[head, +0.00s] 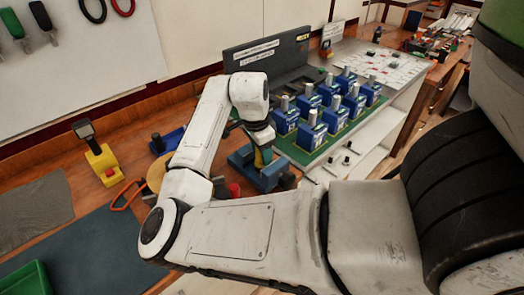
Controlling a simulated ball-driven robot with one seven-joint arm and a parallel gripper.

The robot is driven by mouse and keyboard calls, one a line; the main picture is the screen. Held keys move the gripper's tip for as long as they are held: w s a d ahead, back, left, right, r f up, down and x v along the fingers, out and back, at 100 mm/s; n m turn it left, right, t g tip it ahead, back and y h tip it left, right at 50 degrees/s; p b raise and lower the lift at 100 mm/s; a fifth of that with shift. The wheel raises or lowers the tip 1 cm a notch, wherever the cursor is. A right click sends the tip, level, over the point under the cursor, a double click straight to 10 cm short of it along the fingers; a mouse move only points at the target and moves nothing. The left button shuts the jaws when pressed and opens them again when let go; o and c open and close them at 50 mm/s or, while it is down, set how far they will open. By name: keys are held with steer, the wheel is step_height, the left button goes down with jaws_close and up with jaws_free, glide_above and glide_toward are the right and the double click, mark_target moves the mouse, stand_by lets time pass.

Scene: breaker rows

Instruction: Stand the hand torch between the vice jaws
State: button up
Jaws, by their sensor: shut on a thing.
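My gripper (262,141) points down above the blue vice (268,178), right of the picture's middle. It is shut on the hand torch (264,157), which shows as a small yellow and dark piece below the fingers. The torch looks about upright, with its lower end at the vice jaws. My wrist and the vice hide much of it, and I cannot tell whether it touches the jaws or the vice floor.
Several blue breaker blocks (311,131) stand in rows on a green-edged board just right of the vice. A yellow stand (104,165) with a black-topped device and orange-handled tool (128,196) lie to the left. A dark mat (92,250) covers the front left bench.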

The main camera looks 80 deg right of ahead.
steer(key=o, duration=1.2)
steer(key=shift+w+r, duration=0.1)
steer(key=shift+o, duration=0.4)
steer(key=r, duration=0.7)
steer(key=w+a+r+b, duration=0.1)
steer(key=r, duration=0.2)
steer(key=shift+r, duration=0.25)
